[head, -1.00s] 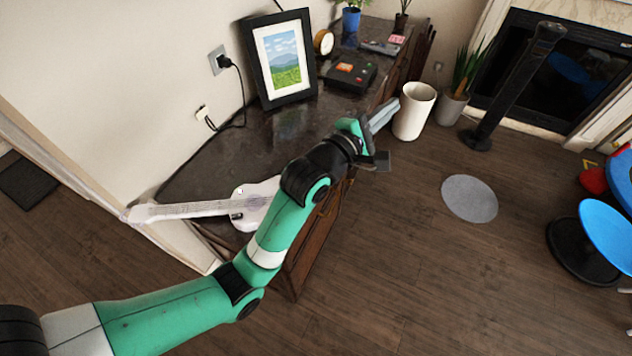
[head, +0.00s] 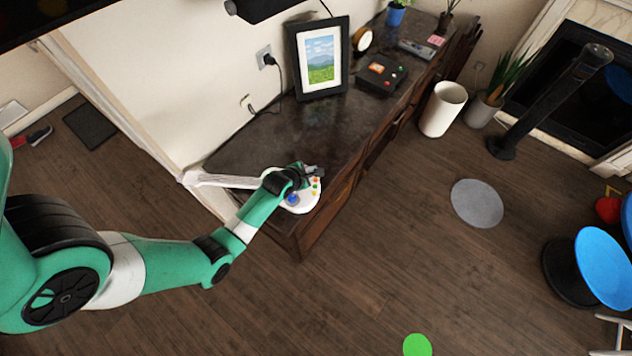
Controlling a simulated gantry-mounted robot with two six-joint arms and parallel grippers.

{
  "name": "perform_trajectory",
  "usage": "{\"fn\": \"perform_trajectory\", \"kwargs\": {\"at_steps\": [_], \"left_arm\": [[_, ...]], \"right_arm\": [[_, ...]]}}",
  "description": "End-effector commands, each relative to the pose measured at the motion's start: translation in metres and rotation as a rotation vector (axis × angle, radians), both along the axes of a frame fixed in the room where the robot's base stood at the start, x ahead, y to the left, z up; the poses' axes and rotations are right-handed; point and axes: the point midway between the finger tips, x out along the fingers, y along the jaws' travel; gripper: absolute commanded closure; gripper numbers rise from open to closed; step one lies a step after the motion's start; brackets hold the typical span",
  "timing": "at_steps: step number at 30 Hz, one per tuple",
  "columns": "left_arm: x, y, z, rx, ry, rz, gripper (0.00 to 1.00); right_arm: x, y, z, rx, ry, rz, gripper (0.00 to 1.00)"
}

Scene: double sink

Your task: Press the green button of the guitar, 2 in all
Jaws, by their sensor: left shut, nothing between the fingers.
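The white toy guitar (head: 229,181) lies on the near end of the dark cabinet top, its neck pointing left. Its rounded body shows a blue round part (head: 292,199) and small coloured buttons (head: 315,181) in orange, green and red tones at its right side. They are too small to tell exactly which is the green one. My left gripper (head: 313,171) is shut and empty, over the far side of the guitar's body and hiding part of it. Whether it touches a button cannot be told. My right gripper is not in view.
A framed picture (head: 320,60) and a dark box with coloured buttons (head: 382,76) stand farther back on the cabinet top (head: 318,128). A white bin (head: 442,109) stands on the floor to the right. The cabinet top between guitar and picture is clear.

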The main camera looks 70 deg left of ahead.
Motion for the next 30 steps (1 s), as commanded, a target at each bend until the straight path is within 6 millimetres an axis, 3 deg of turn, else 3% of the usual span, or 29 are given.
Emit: {"fn": "perform_trajectory", "kwargs": {"at_steps": [11,24,30], "left_arm": [[0.001,0.000,-0.009,0.001,-0.001,-0.002,1.00],[0.001,0.000,-0.070,0.001,-0.001,-0.002,1.00],[0.001,0.000,-0.087,0.002,-0.002,-0.002,1.00]], "right_arm": [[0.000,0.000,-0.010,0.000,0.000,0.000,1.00],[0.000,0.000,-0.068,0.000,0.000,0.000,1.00],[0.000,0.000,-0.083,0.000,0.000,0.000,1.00]]}}
